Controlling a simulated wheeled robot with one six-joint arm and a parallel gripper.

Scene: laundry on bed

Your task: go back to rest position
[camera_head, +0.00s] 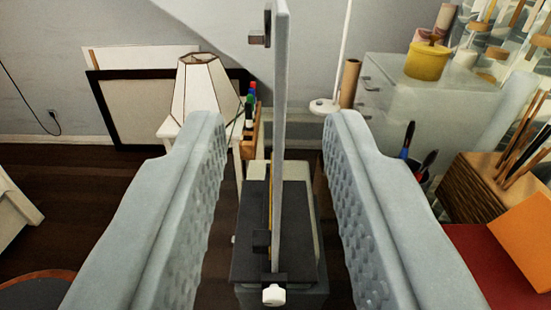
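My gripper (270,130) fills the foreground, seen from behind. Its two grey, dimpled fingers stand wide apart, one on the left and one on the right. It is open, with nothing held between the fingers. Through the gap I see a tall upright grey post (279,120) with a dark block-like base (250,235) and a white knob low on it. The post looks to stand beyond the fingers and apart from them. No laundry or bed shows clearly in this view.
A white lampshade (206,88) sits on a small white table at the left, before framed boards (130,105). A grey cabinet (430,95) bears a yellow pot (428,60) at the right. A wicker box (485,190) with brushes stands near right. Dark floor (80,185) shows at left.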

